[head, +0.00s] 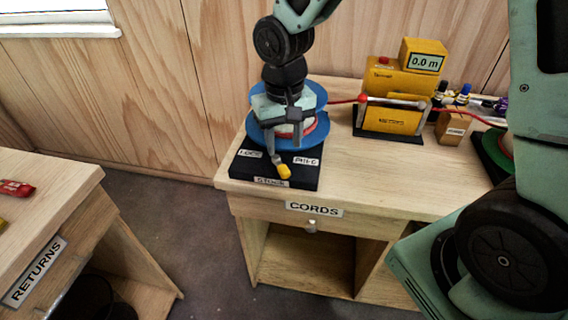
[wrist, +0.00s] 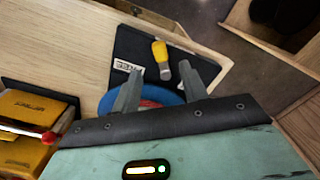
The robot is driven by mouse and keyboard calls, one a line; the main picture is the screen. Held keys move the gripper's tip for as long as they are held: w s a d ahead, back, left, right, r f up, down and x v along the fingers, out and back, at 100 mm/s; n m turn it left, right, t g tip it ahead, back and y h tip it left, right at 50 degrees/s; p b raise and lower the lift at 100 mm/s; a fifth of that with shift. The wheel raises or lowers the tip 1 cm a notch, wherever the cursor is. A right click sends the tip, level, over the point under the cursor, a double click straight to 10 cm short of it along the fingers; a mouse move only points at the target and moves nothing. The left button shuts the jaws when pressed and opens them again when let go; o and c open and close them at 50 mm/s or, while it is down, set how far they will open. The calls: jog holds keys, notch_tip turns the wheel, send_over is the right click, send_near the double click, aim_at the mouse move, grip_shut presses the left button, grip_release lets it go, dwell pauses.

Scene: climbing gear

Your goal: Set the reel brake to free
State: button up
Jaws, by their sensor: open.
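The cord reel (head: 316,96) has blue flanges and stands on a black base (head: 308,178) on the CORDS table; the reel also shows partly in the wrist view (wrist: 158,94). The brake lever (head: 284,172) has a yellow grip and points towards the front of the base, between a left label that seems to read LOCK (head: 250,154) and a blurred right label (head: 307,161). My gripper (head: 285,146) is open over the front of the reel, pointing down. In the wrist view the lever's yellow grip (wrist: 160,51) lies just beyond and between the fingertips, with no clear contact. My gripper hides part of the reel.
A yellow cord meter (head: 398,90) reading 0.0 m stands right of the reel, with a red cord (head: 342,101) running between them. A small wooden box (head: 452,126) is farther right. The RETURNS table (head: 50,215) is at left, across a floor gap.

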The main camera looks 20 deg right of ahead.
aim_at(284, 169)
notch_tip(284, 169, down, 7)
jog(key=shift+f, duration=0.2)
